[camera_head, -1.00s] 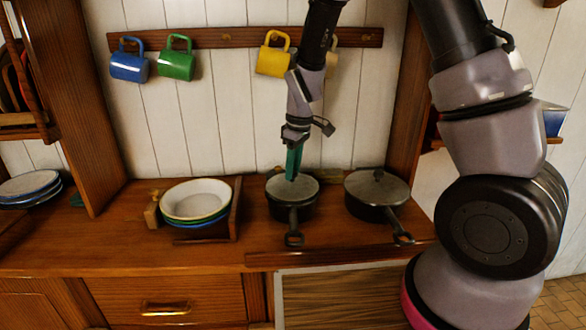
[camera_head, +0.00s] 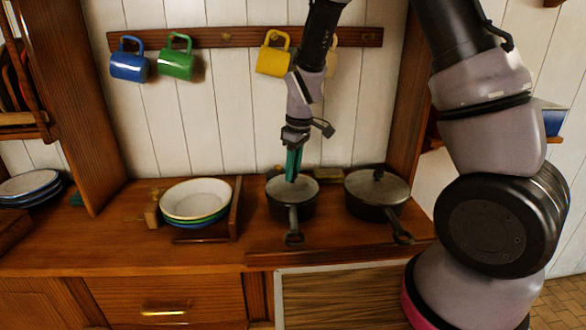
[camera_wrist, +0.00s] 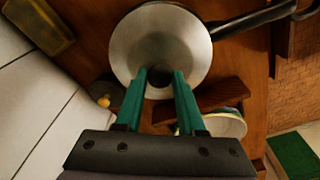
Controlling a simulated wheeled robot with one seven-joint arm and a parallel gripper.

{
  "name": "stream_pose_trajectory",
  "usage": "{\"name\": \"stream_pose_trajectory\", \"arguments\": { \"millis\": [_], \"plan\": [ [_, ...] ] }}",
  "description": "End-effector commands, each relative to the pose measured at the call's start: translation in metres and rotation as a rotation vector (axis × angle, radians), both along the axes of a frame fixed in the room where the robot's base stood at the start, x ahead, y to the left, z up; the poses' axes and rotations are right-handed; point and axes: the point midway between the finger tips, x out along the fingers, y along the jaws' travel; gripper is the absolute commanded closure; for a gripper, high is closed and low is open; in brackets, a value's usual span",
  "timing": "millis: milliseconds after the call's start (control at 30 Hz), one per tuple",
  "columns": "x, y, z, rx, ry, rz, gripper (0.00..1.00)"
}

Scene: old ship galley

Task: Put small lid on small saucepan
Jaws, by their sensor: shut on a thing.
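The small saucepan (camera_head: 291,208) stands on the wooden counter, its dark handle pointing toward the front. The small lid (camera_head: 306,187), a grey disc, lies over the saucepan's top and looks level. Whether it is fully seated all around the rim is hard to tell. My gripper (camera_head: 291,179) points down from above with green fingers, shut on the lid's dark knob. In the wrist view the lid (camera_wrist: 185,45) covers the pan opening, and the fingertips of my gripper (camera_wrist: 160,75) are at either side of the knob. The fingers partly hide the knob.
A larger lidded saucepan (camera_head: 372,208) stands close on the right. Stacked bowls (camera_head: 196,199) sit to the left beside a wooden divider (camera_head: 235,208). Mugs, including a yellow mug (camera_head: 271,61) near my arm, hang from a wall rail (camera_head: 220,38). Counter in front of the bowls is clear.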

Motion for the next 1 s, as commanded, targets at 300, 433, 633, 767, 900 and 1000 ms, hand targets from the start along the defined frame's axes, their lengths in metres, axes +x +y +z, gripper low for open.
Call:
{"name": "stream_pose_trajectory", "arguments": {
  "millis": [300,433,633,767,900,1000],
  "plan": [
    [0.0000,-0.0001,-0.0036,0.000,0.000,0.000,1.00],
    [0.0000,-0.0001,-0.0035,0.000,0.000,0.000,0.54],
    [-0.0001,-0.0001,-0.0036,0.000,0.000,0.000,0.27],
    [-0.0002,-0.0001,-0.0039,0.000,0.001,0.000,0.27],
    [0.0001,0.0000,-0.0005,0.000,0.000,0.001,0.27],
    [0.0002,0.0002,0.0053,0.001,-0.001,0.001,0.27]
  ]
}}
